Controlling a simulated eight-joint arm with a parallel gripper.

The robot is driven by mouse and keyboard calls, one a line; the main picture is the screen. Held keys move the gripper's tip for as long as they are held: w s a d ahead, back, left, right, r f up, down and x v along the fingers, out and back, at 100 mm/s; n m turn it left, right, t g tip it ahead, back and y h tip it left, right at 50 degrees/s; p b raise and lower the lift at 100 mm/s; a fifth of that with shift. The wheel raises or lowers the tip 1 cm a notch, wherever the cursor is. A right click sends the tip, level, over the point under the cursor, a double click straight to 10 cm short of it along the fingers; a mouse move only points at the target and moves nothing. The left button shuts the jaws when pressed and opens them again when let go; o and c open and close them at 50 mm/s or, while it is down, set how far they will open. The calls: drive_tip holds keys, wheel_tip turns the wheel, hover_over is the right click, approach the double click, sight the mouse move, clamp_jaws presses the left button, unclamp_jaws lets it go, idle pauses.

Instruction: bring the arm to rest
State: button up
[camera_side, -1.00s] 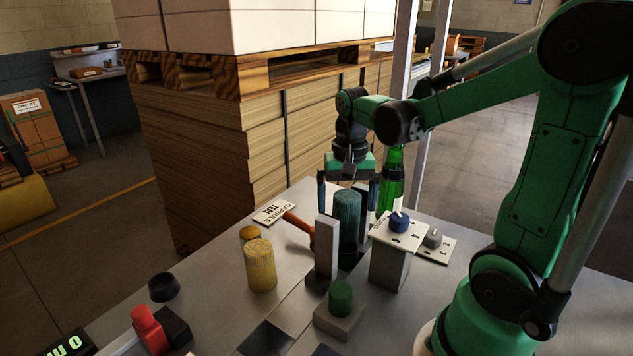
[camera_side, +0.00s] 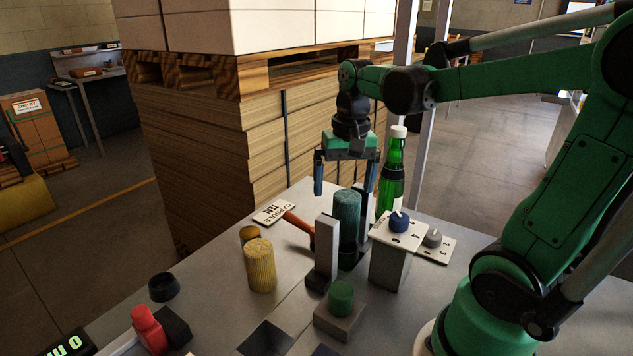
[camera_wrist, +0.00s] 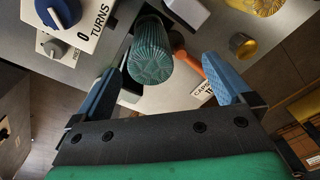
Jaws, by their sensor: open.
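My gripper (camera_side: 344,182) is open and empty, with its two blue fingers pointing down over the bench. Below and between the fingers stands a teal ribbed cylinder (camera_side: 346,222), upright and apart from the fingers as far as I can tell. In the wrist view the cylinder's ribbed top (camera_wrist: 152,62) shows between the open fingers (camera_wrist: 172,88). A green bottle with a white cap (camera_side: 392,172) stands just right of the gripper in the side view.
A grey upright post (camera_side: 326,248) stands in front of the cylinder. A block with a blue knob (camera_side: 399,222) is to the right. A yellow ribbed cylinder (camera_side: 260,266), an orange-handled tool (camera_side: 298,221) and a green knob (camera_side: 341,297) stand or lie nearby. A pallet stack (camera_side: 225,140) rises behind.

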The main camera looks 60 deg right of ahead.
drive_tip(key=a+n+t, duration=0.1)
drive_tip(key=a+n, duration=0.1)
drive_tip(key=n, duration=0.1)
drive_tip(key=a+n+t, duration=0.2)
drive_tip(key=a+n, duration=0.1)
drive_tip(key=shift+a+r, duration=0.2)
drive_tip(key=a+n+t, duration=0.1)
drive_tip(key=a+f+n+t, duration=0.1)
drive_tip(key=a, duration=0.1)
drive_tip(key=a+t, duration=0.1)
drive_tip(key=a, duration=0.1)
drive_tip(key=shift+w+a+f+n, duration=0.2)
drive_tip(key=shift+w+f+n, duration=0.05)
drive_tip(key=shift+w+n, duration=0.15)
